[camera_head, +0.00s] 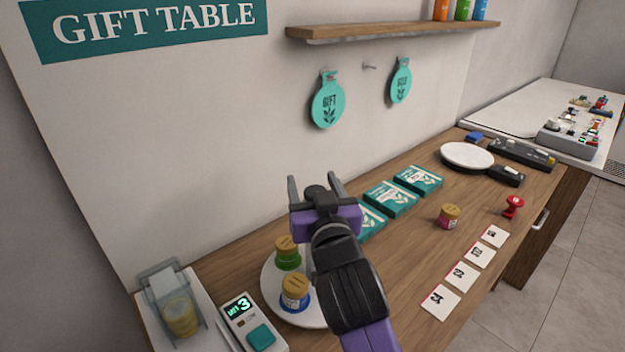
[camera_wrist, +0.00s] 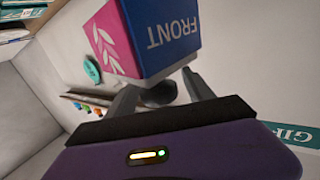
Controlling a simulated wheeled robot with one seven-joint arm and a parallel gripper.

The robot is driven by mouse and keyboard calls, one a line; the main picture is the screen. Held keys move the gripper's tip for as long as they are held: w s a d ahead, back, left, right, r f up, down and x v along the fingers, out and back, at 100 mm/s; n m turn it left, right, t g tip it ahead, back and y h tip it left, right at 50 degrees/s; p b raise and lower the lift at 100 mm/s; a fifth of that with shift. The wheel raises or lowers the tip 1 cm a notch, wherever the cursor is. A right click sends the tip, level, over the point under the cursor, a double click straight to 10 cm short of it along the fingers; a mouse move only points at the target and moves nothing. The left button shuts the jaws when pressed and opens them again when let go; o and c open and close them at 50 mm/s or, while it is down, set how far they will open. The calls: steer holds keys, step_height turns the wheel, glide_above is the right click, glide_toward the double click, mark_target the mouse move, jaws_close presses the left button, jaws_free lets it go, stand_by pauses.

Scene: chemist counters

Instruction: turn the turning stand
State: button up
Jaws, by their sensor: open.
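A round white plate (camera_head: 268,301) lies on the left of the wooden counter and bears a green jar (camera_head: 288,258) and a blue jar (camera_head: 295,297). Its right part is hidden behind my arm. A second round white disc (camera_head: 467,154) on a dark base lies empty at the far right. I cannot tell for sure which one is the turning stand. My gripper (camera_head: 314,188) is open above and behind the left plate, fingers towards the wall. In the wrist view, a blue and pink box (camera_wrist: 165,38) marked FRONT appears close to the open fingers (camera_wrist: 162,92); I cannot see what supports it.
A device showing 3 (camera_head: 240,310) and a clear holder (camera_head: 176,305) stand left of the plate. Teal boxes (camera_head: 391,197) line the wall side. A pink jar (camera_head: 448,216), number cards (camera_head: 460,274) and a red stamp (camera_head: 513,205) lie to the right. Bare counter lies between.

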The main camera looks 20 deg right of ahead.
steer(key=shift+w, duration=0.35)
jaws_close()
steer(key=shift+f+h+b, duration=0.15)
steer(key=shift+h+b, duration=0.35)
steer(key=shift+d+m+g+h+b, duration=0.1)
steer(key=shift+m+g+h+b, duration=0.2)
steer(key=shift+m+h+b, duration=0.45)
steer(key=shift+d+m+g+h+b, duration=0.2)
steer(key=shift+m+g+h+b, duration=0.1)
steer(key=shift+m+h+b, duration=0.35)
steer(key=shift+s+d+h, duration=0.15)
steer(key=shift+h, duration=0.35)
